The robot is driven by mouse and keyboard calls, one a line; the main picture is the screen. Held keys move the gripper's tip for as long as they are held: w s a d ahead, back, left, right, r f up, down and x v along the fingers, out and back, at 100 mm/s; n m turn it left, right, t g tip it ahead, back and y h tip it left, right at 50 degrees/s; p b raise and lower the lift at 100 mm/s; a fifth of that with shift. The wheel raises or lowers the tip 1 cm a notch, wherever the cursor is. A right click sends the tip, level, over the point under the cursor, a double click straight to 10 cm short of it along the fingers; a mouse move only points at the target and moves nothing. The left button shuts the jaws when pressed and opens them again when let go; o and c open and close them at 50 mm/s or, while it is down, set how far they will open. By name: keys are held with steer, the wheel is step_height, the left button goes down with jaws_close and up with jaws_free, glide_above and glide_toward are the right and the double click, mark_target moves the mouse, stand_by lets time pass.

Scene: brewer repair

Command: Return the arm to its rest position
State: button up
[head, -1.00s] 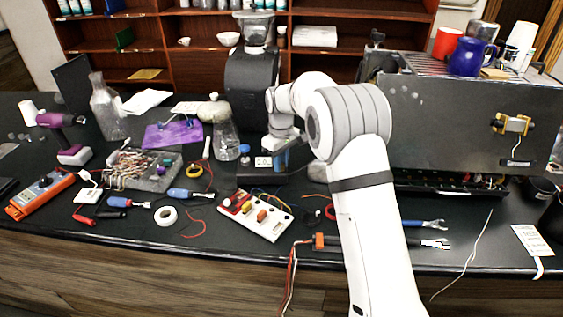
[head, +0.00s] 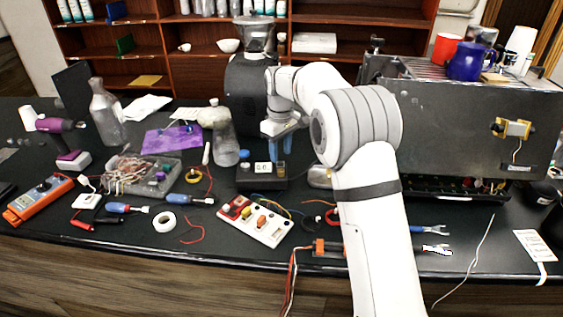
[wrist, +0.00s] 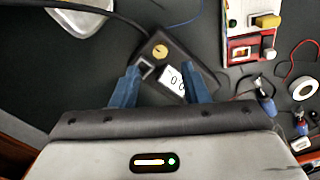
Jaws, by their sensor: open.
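My gripper (head: 285,143) is open and empty, with blue fingers pointing down. The rest position is not marked in view.
The espresso machine (head: 455,125) with cups on top stands at the right, close to my arm. A black grinder (head: 246,85) stands behind the gripper. A glass flask (head: 226,148) stands left of the scale. Tools, wires and a white switch board (head: 255,222) lie in front.

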steer(key=shift+r, duration=0.7)
steer(key=s+d+r+m+t, duration=0.1)
steer(key=s+d+r+m, duration=0.25)
steer(key=s+d, duration=0.4)
steer(key=s+d+r+m+t, duration=0.1)
steer(key=s+d+r+m, duration=0.1)
steer(key=s+d+r, duration=0.5)
steer(key=s+d+f+m, duration=0.1)
steer(key=s+d+f, duration=0.1)
steer(key=s, duration=0.5)
steer(key=s+d+f+m, duration=0.2)
steer(key=s+f, duration=0.1)
steer(key=s, duration=0.4)
steer(key=s+d+f+m+t, duration=0.1)
steer(key=s+f, duration=0.1)
steer(key=s, duration=0.5)
steer(key=shift+s+d+f+m, duration=0.25)
steer(key=shift+s+d+m, duration=0.05)
steer(key=shift+d+m, duration=0.1)
